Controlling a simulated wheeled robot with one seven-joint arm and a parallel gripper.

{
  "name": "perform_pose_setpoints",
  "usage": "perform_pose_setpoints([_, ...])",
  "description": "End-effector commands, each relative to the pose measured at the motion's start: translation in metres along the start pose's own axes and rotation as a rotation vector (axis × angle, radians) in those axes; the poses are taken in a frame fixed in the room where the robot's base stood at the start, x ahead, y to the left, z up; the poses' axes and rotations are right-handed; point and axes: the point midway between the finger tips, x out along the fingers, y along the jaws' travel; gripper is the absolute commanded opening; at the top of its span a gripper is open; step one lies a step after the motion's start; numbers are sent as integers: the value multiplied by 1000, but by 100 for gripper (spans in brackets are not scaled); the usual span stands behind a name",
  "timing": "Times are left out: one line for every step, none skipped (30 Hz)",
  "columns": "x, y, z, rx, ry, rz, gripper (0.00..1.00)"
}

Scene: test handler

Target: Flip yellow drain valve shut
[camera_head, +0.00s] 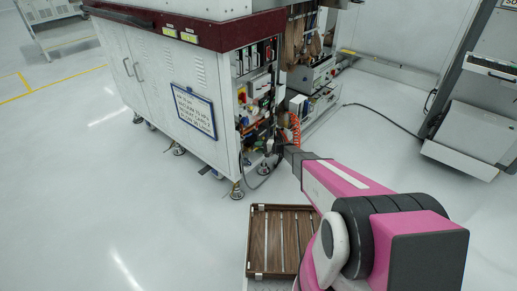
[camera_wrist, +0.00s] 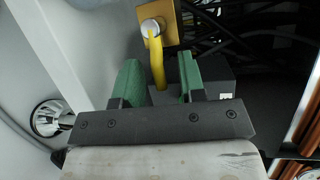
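The yellow drain valve handle (camera_wrist: 158,66) shows in the wrist view. It is a bent lever running down from a silver round pivot (camera_wrist: 150,28) on a brass-coloured block (camera_wrist: 163,10). My gripper (camera_wrist: 161,78) has two green fingers, open, one on each side of the lever's lower end. A gap shows between the lever and each finger. In the head view my gripper (camera_head: 276,147) is at the low part of the cabinet's open side, small and dark. I cannot make out the drain valve there.
The white cabinet (camera_head: 160,85) with a dark red top stands left of my arm. Cables (camera_wrist: 225,35) lie behind the valve, and a metal cabinet foot (camera_wrist: 47,118) is at left. A wooden slatted tray (camera_head: 259,240) is below my arm. Floor at left is clear.

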Motion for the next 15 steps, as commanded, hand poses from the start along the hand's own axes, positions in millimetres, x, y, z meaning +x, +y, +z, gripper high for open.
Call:
perform_pose_setpoints([-3, 0, 0, 0, 1, 0, 37])
perform_pose_setpoints([-6, 0, 0, 0, 1, 0, 37])
perform_pose_setpoints([-10, 0, 0, 0, 1, 0, 37])
perform_pose_setpoints([-14, 0, 0, 0, 2, 0, 37])
perform_pose_setpoints([-19, 0, 0, 0, 3, 0, 37])
perform_pose_setpoints([-27, 0, 1, 0, 3, 0, 37])
perform_pose_setpoints([-32, 0, 1, 0, 2, 0, 37])
perform_pose_setpoints([-38, 0, 1, 0, 2, 0, 37])
perform_pose_setpoints([-46, 0, 1, 0, 2, 0, 37])
perform_pose_setpoints([-52, 0, 1, 0, 3, 0, 37])
perform_pose_setpoints([-58, 0, 1, 1, 3, 0, 37])
perform_pose_setpoints([-65, 0, 1, 1, 2, -1, 37])
perform_pose_setpoints([-70, 0, 1, 1, 2, -1, 37])
perform_pose_setpoints([-75, 0, 1, 1, 2, 0, 37])
perform_pose_setpoints([-82, 0, 1, 1, 2, 0, 37])
